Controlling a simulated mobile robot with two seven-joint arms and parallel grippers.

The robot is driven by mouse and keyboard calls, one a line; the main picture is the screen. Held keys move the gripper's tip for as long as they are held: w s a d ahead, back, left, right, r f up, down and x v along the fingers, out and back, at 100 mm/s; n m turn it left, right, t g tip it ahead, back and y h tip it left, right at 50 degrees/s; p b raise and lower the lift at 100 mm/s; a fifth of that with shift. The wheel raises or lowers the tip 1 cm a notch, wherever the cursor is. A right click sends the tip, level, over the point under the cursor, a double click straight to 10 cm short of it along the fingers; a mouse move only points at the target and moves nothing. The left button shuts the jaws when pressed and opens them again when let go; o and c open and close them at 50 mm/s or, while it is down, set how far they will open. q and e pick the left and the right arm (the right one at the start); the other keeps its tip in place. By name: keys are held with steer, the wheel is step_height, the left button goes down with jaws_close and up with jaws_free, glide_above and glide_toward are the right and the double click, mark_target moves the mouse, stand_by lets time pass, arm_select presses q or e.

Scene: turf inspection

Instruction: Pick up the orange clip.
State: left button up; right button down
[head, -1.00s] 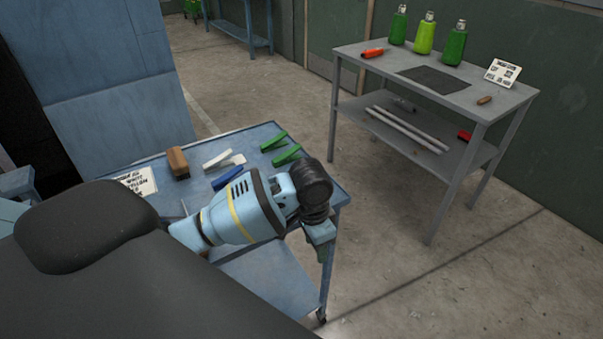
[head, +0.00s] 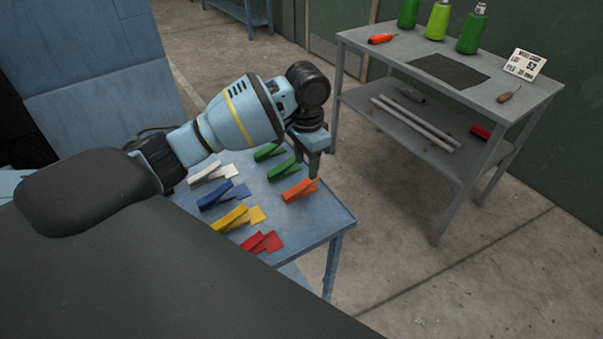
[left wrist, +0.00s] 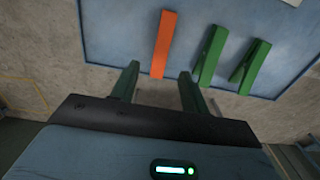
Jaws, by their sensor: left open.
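The orange clip (head: 299,190) lies on the blue table (head: 322,222) near its right edge, in front of the green clips. In the left wrist view the orange clip (left wrist: 163,45) lies lengthwise, its near end close to the table edge and between the lines of my two fingers. My left gripper (head: 309,165) is above and just behind the orange clip in the head view, apart from it. Its fingers (left wrist: 159,73) are spread with nothing between them. My right gripper is not in view.
Two green clips (head: 281,169) lie beside the orange one. White (head: 212,173), blue (head: 216,198), yellow (head: 231,219) and red (head: 262,243) clips lie on the same table. A grey shelf table (head: 432,45) with bottles stands to the right, across open floor.

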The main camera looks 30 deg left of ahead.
mark_target(306, 182)
arm_select(q)
steer(key=shift+w+a, duration=0.25)
steer(key=shift+w, duration=0.15)
steer(key=shift+s+d, duration=0.2)
steer(key=shift+s, duration=0.1)
steer(key=shift+f, duration=0.25)
step_height(306, 182, down, 2)
steer(key=shift+f, duration=2.55)
steer(key=c, duration=0.9)
